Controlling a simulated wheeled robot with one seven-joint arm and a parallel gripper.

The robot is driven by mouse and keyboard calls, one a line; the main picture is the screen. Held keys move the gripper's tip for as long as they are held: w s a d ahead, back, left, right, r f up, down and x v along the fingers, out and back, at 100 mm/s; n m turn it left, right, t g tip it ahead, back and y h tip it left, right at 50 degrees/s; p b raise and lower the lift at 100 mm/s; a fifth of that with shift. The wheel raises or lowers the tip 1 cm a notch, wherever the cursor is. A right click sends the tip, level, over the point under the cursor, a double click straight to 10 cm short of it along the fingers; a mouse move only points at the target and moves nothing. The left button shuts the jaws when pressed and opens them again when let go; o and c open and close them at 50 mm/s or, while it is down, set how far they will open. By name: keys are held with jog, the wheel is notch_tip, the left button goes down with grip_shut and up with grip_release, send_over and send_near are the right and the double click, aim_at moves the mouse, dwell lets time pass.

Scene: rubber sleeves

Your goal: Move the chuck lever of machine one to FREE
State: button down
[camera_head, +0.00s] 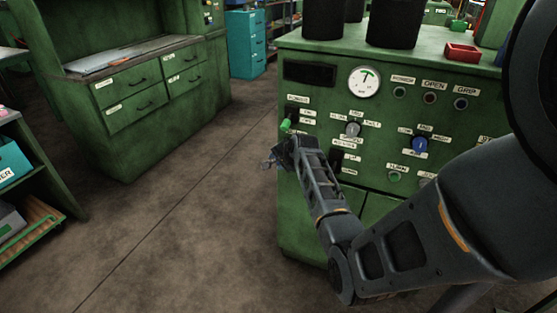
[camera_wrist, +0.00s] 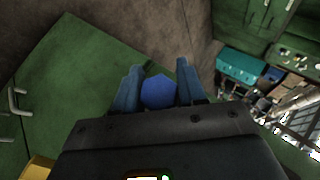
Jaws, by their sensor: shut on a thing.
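My gripper (camera_head: 269,163) is at the left edge of the green machine's front (camera_head: 300,215), low beside the control panel. In the wrist view its two fingers (camera_wrist: 158,93) close on a blue faceted knob (camera_wrist: 158,90). The knob's shaft is hidden, so I cannot tell what it belongs to. A small lever with a green grip (camera_head: 286,125) sticks out at the panel's upper left, above my gripper and apart from it. Small labels stand beside it, too blurred to read surely. I cannot make out FREE on any label.
The panel carries a round gauge (camera_head: 364,81), a grey knob (camera_head: 352,129) and a blue knob (camera_head: 420,144). Dark cylinders (camera_head: 394,25) and a red bin (camera_head: 461,53) stand on top. A green workbench (camera_head: 150,95) stands at left. The floor between is clear.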

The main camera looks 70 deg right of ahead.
notch_tip(320, 180, down, 7)
jog(key=d+n+t+h+b, duration=0.1)
jog(key=n+h+b, duration=0.2)
jog(key=h+b, duration=0.4)
jog(key=b, duration=0.9)
jog(key=shift+d+n+h+b, duration=0.25)
jog(key=shift+n+h+b, duration=0.05)
jog(key=shift+h+b, duration=0.1)
jog(key=shift+s, duration=0.1)
jog(key=c, duration=0.7)
grip_release()
jog(key=shift+c, duration=0.2)
jog(key=v, duration=0.7)
jog(key=shift+s+a+b, duration=0.2)
jog(key=shift+a+b, duration=0.1)
jog(key=shift+b, duration=0.05)
